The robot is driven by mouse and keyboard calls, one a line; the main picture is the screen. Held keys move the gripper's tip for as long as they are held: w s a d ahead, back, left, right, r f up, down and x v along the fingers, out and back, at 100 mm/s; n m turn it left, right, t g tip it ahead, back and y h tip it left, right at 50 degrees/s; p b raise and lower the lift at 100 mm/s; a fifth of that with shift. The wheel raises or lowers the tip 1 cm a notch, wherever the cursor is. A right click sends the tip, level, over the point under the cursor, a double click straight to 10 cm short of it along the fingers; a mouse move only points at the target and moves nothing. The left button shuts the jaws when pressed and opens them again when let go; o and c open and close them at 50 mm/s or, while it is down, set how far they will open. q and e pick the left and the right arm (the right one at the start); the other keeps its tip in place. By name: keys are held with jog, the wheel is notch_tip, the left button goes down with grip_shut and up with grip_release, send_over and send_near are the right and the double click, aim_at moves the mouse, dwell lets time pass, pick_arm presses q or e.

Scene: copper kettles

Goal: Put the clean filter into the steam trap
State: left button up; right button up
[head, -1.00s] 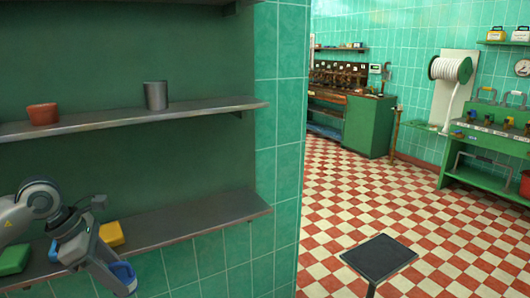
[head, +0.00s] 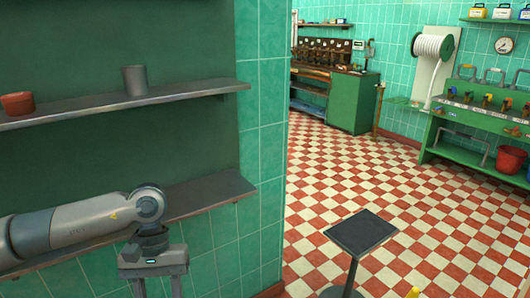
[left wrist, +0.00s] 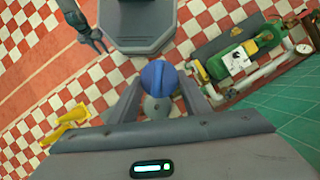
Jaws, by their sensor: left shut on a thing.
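My left gripper (left wrist: 159,84) is shut on a round blue-ended piece (left wrist: 157,74) with a grey metal disc behind it, possibly the clean filter. In the head view the left gripper (head: 156,284) points down in front of the lower shelf. Its fingertips and the held piece are below the picture. My right gripper (left wrist: 94,44) shows empty in the left wrist view, fingers apart, over the floor.
The upper shelf (head: 190,90) holds a terracotta pot (head: 17,103) and a grey metal cup (head: 135,80). A black-topped stand (head: 360,232) is on the checkered floor. A green tap bench (head: 480,120) and red bucket (head: 510,159) are at right. A yellow object (left wrist: 66,124) lies left.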

pick_arm(q)
jog(key=shift+s+d+f+m+y, duration=0.15)
jog(key=shift+s+m, duration=0.1)
jog(key=shift+m, duration=0.2)
jog(key=shift+s+d+r+m+y, duration=0.1)
jog(key=shift+s+m+y, duration=0.1)
jog(key=shift+m, duration=0.25)
dwell(0.4)
jog(key=shift+f, duration=0.1)
dwell(1.3)
dwell(1.1)
jog(key=w+x, duration=0.1)
jog(key=x, duration=1.3)
jog(key=shift+w+f, duration=0.25)
jog(key=shift+f, duration=0.15)
jog(key=shift+d, duration=0.15)
